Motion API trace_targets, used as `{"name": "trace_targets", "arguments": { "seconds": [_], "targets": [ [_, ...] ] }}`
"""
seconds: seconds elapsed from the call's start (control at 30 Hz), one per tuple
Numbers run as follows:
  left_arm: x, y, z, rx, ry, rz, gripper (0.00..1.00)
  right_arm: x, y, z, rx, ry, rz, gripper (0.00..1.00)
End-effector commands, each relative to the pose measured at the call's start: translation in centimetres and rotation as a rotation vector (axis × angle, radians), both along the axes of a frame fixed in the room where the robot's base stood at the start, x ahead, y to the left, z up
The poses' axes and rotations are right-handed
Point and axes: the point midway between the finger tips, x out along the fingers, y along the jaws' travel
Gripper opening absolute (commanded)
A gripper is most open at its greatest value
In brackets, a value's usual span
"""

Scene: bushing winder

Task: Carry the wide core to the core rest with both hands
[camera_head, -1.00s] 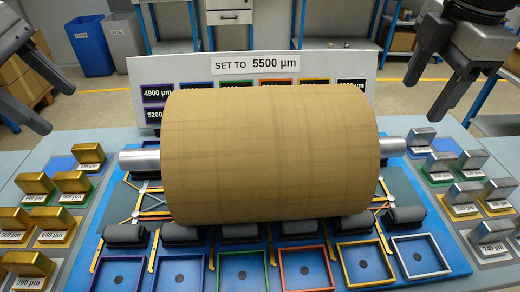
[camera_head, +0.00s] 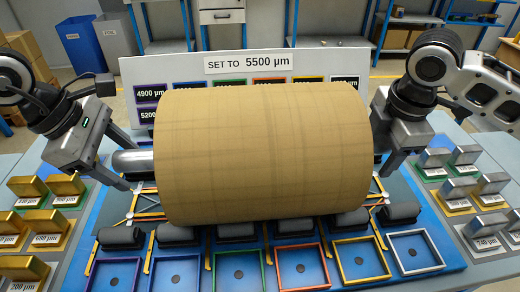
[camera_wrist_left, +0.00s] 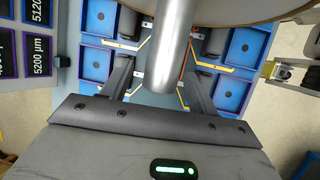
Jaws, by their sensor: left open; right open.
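The wide core (camera_head: 262,150) is a large brown roll lying level across the middle of the blue board, with a metal shaft end (camera_head: 133,162) showing at its left. Its right shaft end is hidden behind my right gripper. My left gripper (camera_head: 124,180) is open at the left shaft end; in the left wrist view its fingers (camera_wrist_left: 158,88) stand on either side of the metal shaft (camera_wrist_left: 174,50), not closed on it. My right gripper (camera_head: 384,168) is open by the right end of the core. I cannot tell which fixture is the core rest.
Black pads (camera_head: 178,235) line the front below the core, with coloured square frames (camera_head: 238,268) before them. Gold blocks (camera_head: 45,222) stand at left, silver blocks (camera_head: 487,225) at right. A sign reading 5500 µm (camera_head: 246,64) stands behind.

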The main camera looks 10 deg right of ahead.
Motion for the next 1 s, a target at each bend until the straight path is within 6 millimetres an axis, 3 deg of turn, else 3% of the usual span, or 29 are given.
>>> {"name": "trace_targets", "arguments": {
  "seconds": [0.33,0.57,1.0],
  "targets": [
    [0.05,-0.12,-0.29,-0.001,0.000,0.000,0.60,0.03,-0.03,-0.33,-0.001,0.001,0.000,0.60],
    [0.04,-0.11,-0.26,0.000,0.000,0.000,0.00,0.03,-0.03,-0.30,-0.001,0.001,-0.001,0.00],
    [0.04,-0.10,-0.24,0.000,0.000,0.000,0.00,0.02,-0.02,-0.27,-0.001,0.001,-0.001,0.00]
  ]
}}
